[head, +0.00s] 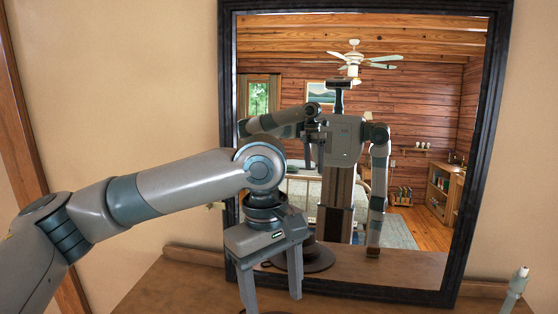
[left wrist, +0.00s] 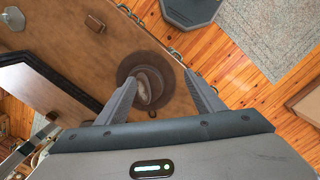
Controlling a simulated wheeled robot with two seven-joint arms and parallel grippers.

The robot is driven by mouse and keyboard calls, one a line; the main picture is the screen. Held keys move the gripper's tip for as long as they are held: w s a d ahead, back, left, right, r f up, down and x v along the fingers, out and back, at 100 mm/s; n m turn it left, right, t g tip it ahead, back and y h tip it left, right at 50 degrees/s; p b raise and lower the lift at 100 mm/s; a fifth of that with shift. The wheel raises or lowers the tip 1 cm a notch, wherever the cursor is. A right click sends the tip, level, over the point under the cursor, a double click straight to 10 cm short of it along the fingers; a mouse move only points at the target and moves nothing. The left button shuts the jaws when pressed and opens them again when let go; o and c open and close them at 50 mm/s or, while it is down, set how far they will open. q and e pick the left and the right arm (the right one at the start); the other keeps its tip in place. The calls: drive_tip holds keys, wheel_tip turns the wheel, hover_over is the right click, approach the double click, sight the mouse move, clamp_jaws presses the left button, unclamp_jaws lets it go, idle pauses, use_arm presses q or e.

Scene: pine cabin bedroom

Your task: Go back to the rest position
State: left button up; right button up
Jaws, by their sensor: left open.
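My left gripper (head: 271,299) is open, pointing down over the wooden dresser top in front of the mirror. In the left wrist view its two fingers (left wrist: 160,77) are spread wide with nothing held between them. My right gripper is not directly in view. The mirror shows my right arm hanging down, its end too small to judge.
A large dark-framed mirror (head: 500,75) stands behind the dresser (head: 185,285) and reflects the cabin room and me. A slim pale-tipped object (head: 516,287) stands at the bottom right. The dresser top left of the gripper looks clear. A rug (left wrist: 270,35) lies on the plank floor.

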use_arm(q)
drive_tip(key=s+d+f+m+t+h, duration=0.1)
drive_tip(key=s+d+f+m+h, duration=0.2)
drive_tip(key=f, duration=0.9)
drive_tip(key=s+d+f+m+t+h, duration=0.15)
drive_tip(key=f+m+h, duration=0.3)
drive_tip(key=f, duration=0.65)
drive_tip(key=s+a+f+m+t+y, duration=0.1)
drive_tip(key=s+a+f+y, duration=0.2)
drive_tip(key=s+a+f, duration=0.45)
drive_tip(key=s+a+f+y, duration=0.2)
drive_tip(key=s+a+f, duration=0.25)
drive_tip(key=a, duration=0.55)
drive_tip(key=s+a+f+m+t+y, duration=0.1)
drive_tip(key=s+a+f+y, duration=0.2)
drive_tip(key=s+a+f, duration=0.5)
wheel_tip(320, 180, down, 32)
drive_tip(key=g+b, duration=0.2)
drive_tip(key=b, duration=0.4)
drive_tip(key=s+a+f+b, duration=0.2)
drive_tip(key=s+f+b, duration=0.1)
drive_tip(key=s+f, duration=0.6)
drive_tip(key=s+a+f+b, duration=0.1)
drive_tip(key=s+f+b, duration=0.2)
drive_tip(key=s+f, duration=0.6)
wheel_tip(320, 180, down, 5)
drive_tip(key=shift+s+a+g, duration=0.3)
drive_tip(key=shift+a+g, duration=0.05)
drive_tip(key=shift+a, duration=0.05)
